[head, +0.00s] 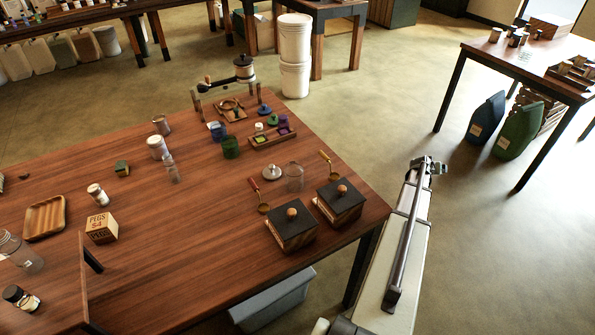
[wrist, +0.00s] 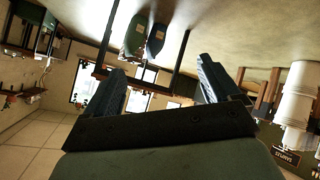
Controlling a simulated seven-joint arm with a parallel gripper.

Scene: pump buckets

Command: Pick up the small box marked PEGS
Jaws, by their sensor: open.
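The small box marked PEGS (head: 101,228) is a light wooden cube with dark lettering. It sits on the brown wooden table (head: 165,265), at the left in the head view, and does not show in the wrist view. My gripper (wrist: 162,76) shows its two dark fingers spread wide apart in the wrist view, with nothing between them. In the head view my arm stands beyond the table's right edge, far from the box.
A wooden tray (head: 45,217) lies left of the box and a small jar (head: 97,194) stands behind it. A raised panel edge (head: 92,252) is close in front. Two dark-lidded boxes (head: 291,227) (head: 341,202) stand at the table's right. Bare tabletop lies between them and the PEGS box.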

